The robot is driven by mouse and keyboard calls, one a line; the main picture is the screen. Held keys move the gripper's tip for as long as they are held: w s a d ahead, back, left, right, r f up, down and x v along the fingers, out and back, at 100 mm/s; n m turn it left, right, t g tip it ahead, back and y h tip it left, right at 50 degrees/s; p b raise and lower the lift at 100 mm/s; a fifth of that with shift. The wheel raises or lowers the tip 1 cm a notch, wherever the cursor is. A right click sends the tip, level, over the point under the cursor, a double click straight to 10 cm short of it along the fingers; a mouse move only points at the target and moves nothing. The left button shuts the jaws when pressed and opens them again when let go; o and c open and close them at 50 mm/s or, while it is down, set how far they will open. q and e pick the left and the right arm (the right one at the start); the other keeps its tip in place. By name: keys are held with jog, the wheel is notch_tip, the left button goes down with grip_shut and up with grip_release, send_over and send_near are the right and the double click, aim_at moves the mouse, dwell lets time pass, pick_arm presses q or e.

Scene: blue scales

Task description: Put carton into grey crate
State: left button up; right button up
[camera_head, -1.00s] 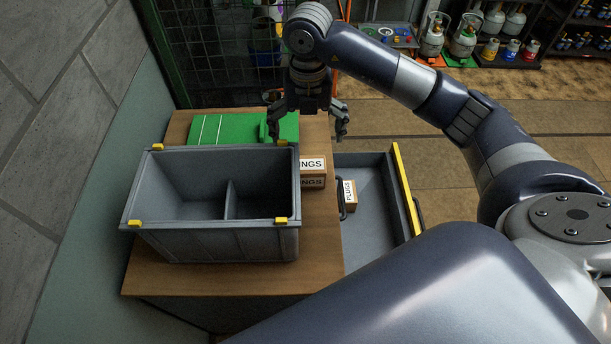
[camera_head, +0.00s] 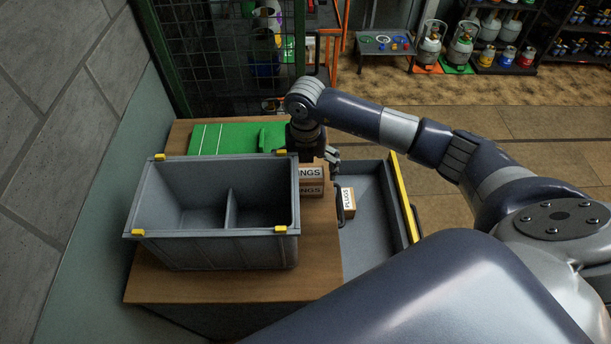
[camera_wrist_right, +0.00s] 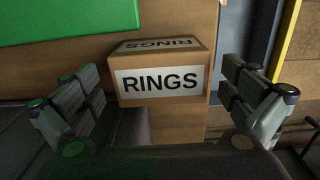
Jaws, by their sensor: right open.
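The brown carton (camera_head: 311,181) with white RINGS labels on its top and side stands on the wooden top, just right of the grey crate (camera_head: 213,250). The crate is empty where I see inside, with a divider making two compartments. My right gripper (camera_head: 312,158) is open, pointing down at the carton's far end; its left finger is hidden in the head view. In the right wrist view the carton (camera_wrist_right: 161,80) sits between the spread fingers of the gripper (camera_wrist_right: 166,88), with a gap on each side. My left gripper is out of view.
A green case (camera_head: 222,138) lies behind the crate. An open grey drawer (camera_head: 372,225) with a yellow edge is on the right, holding a PLUGS carton (camera_head: 347,202). The crate has yellow corner clips. A wire-mesh screen (camera_head: 220,60) stands at the back.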

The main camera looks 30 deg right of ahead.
jog(key=shift+f, duration=0.65)
jog(key=shift+r, duration=0.15)
jog(key=c, duration=1.4)
